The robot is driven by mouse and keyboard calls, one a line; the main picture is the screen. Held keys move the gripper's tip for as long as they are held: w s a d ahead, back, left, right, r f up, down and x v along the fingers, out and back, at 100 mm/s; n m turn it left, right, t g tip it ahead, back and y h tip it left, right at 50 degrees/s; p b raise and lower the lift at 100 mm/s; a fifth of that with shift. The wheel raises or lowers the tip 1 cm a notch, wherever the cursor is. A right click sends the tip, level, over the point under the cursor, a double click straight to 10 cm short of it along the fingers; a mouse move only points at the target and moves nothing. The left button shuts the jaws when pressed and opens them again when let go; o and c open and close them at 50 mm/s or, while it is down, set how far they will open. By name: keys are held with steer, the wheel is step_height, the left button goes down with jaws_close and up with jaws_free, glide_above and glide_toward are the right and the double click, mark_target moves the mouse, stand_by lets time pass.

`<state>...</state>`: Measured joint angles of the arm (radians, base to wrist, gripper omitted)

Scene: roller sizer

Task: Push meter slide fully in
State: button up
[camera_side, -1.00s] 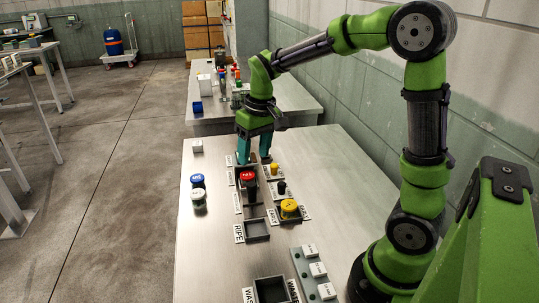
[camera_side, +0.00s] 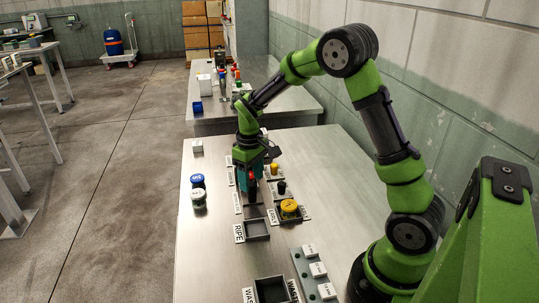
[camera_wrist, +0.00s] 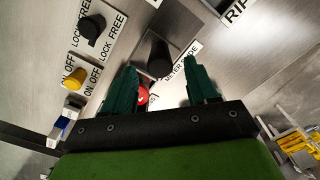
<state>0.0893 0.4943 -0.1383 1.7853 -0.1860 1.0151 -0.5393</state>
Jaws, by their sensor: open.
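The METER SLIDE label (camera_wrist: 180,62) lies beside a dark upright block (camera_wrist: 157,50), which I take to be the meter slide's handle. A red round cap (camera_wrist: 143,96) shows between my fingers in the wrist view, partly hidden. My gripper (camera_wrist: 160,66) is open, with one teal finger on each side of the block's near end. I cannot tell whether either finger touches it. In the side view my gripper (camera_side: 249,183) points down over the row of fixtures and hides much of the red cap and block.
A tray (camera_side: 257,230) labelled RIPE stands in front of my gripper. The table's left front is clear.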

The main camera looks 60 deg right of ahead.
mark_target(251, 184)
step_height(251, 184, down, 5)
steer(key=shift+f, duration=0.1)
stand_by(0.3)
jaws_close()
